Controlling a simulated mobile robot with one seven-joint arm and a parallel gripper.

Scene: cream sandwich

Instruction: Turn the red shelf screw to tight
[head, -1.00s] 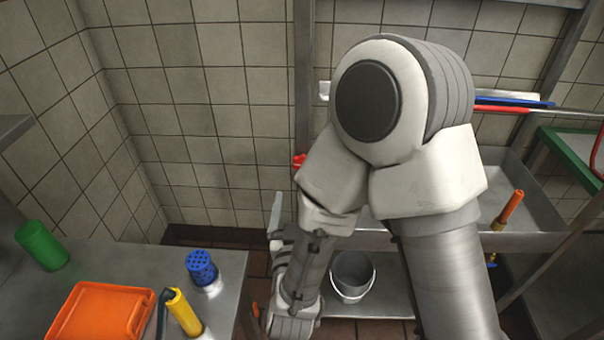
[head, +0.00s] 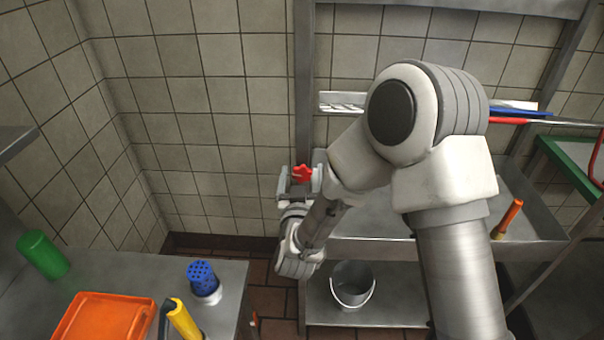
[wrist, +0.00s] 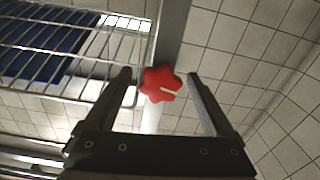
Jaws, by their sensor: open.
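The red shelf screw (head: 302,174) is a lobed knob on the upright metal post of the shelf, in the middle of the head view. In the wrist view the red knob (wrist: 161,84) shows a white line on its face, pointing right and slightly down. My gripper (head: 299,180) is open at the knob in the head view. In the wrist view its two fingers (wrist: 160,80) stand to the left and right of the knob, with a gap on each side. No contact with the knob shows.
The metal post (head: 304,80) rises behind the knob. A wire rack (wrist: 70,45) lies left in the wrist view. A sink shelf (head: 535,225) holds an orange-handled tool (head: 507,218). A grey bucket (head: 352,283) stands below. A counter (head: 130,270) at left holds several items.

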